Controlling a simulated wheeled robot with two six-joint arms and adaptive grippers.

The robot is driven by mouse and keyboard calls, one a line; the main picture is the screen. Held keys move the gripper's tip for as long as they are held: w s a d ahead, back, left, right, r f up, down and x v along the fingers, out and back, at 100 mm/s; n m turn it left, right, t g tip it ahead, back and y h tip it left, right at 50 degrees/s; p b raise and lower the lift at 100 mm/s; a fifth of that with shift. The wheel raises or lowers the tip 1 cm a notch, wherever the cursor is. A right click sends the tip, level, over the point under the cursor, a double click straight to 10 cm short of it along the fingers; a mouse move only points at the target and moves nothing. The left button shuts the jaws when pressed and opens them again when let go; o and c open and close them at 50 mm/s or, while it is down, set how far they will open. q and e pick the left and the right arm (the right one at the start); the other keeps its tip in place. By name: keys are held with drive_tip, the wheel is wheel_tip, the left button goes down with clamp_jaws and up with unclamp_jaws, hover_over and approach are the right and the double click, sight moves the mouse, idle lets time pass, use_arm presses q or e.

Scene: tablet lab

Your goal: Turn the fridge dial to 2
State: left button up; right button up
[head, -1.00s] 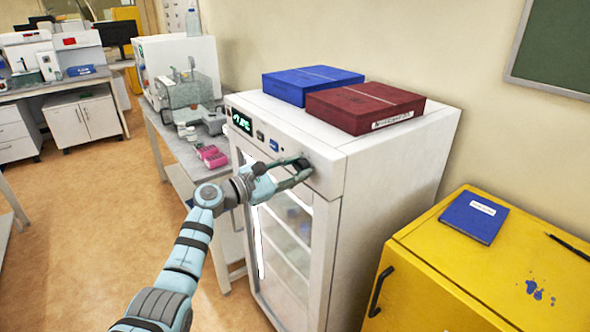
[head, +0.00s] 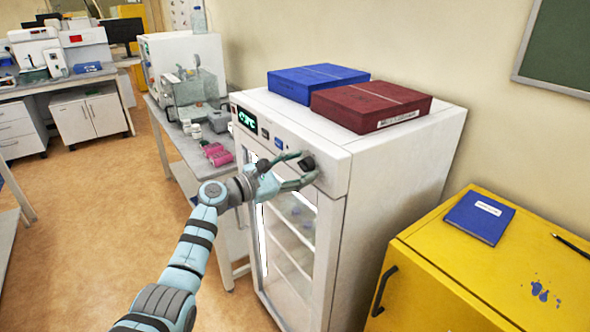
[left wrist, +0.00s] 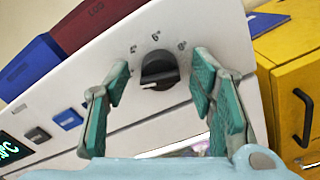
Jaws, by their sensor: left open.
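The white fridge (head: 375,165) has a black dial (head: 308,163) at the right end of its front panel. In the left wrist view the dial (left wrist: 159,70) is round with a raised grip bar, and a white mark shows at its lower left. My left gripper (head: 301,169) is open in front of the panel. In the left wrist view its teal-padded fingers (left wrist: 160,84) stand on either side of the dial, apart from it, holding nothing. My right gripper is not in view.
A green-lit display (head: 244,120) and blue button (head: 278,143) sit left of the dial. Blue (head: 318,80) and red (head: 371,104) boxes lie on the fridge. A yellow cabinet (head: 450,290) stands at right, a bench (head: 187,148) behind left. Floor at left is clear.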

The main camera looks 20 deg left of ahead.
use_arm(q)
drive_tip(key=v, duration=1.2)
drive_tip(key=shift+d, duration=0.1)
